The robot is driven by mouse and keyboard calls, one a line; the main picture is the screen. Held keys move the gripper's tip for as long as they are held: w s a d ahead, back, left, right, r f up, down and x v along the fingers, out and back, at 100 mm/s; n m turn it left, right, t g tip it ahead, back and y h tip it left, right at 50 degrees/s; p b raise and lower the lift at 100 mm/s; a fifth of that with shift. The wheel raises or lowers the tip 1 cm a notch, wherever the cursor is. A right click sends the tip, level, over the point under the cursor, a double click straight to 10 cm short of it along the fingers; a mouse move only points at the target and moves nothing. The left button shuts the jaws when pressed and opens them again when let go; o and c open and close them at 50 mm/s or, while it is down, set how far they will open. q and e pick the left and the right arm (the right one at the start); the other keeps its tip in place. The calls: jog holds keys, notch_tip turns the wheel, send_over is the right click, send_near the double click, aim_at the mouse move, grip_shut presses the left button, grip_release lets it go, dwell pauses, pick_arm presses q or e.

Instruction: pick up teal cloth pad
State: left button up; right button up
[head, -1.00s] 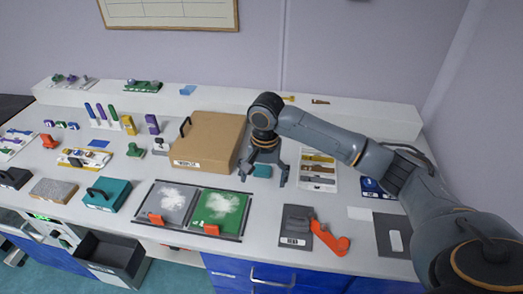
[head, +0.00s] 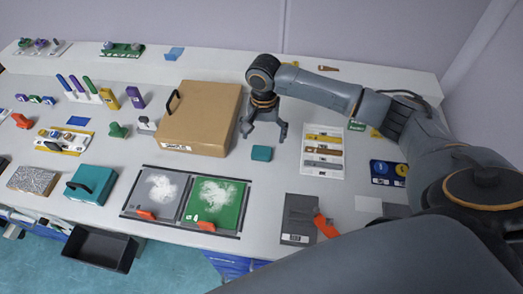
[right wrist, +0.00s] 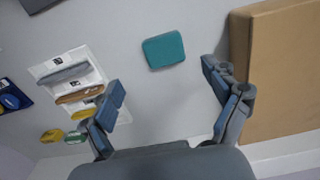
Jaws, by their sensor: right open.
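The teal cloth pad (head: 262,153) is a small rounded square lying flat on the white bench, right of the brown box. My right gripper (head: 263,132) hangs above the bench just behind the pad in the head view, with its fingers spread. In the right wrist view the pad (right wrist: 163,50) lies beyond the open fingertips (right wrist: 164,80), roughly midway between them. Nothing is between the fingers, and the gripper is apart from the pad. My left gripper is not in view.
The brown box (head: 203,118) stands close left of the gripper. A white tray with several tools (head: 322,171) lies to the right. A framed pair of grey and green panels (head: 188,202) lies in front. Bare bench surrounds the pad.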

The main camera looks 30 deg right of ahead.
aim_at(261, 151)
jog(key=shift+w+f, duration=0.1)
jog(key=shift+f, duration=1.05)
jog(key=shift+a+f+p, duration=0.1)
jog(key=shift+f+p, duration=0.3)
notch_tip(261, 151, down, 4)
jog(key=shift+w+a+r+p, duration=0.1)
jog(key=shift+w+r+p, duration=0.1)
jog(key=shift+p, duration=0.3)
jog(key=shift+f, duration=0.3)
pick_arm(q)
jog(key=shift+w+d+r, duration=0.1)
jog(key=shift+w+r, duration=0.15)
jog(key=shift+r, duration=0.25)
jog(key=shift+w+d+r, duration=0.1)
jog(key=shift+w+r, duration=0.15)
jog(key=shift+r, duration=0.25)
pick_arm(e)
jog(key=c, duration=1)
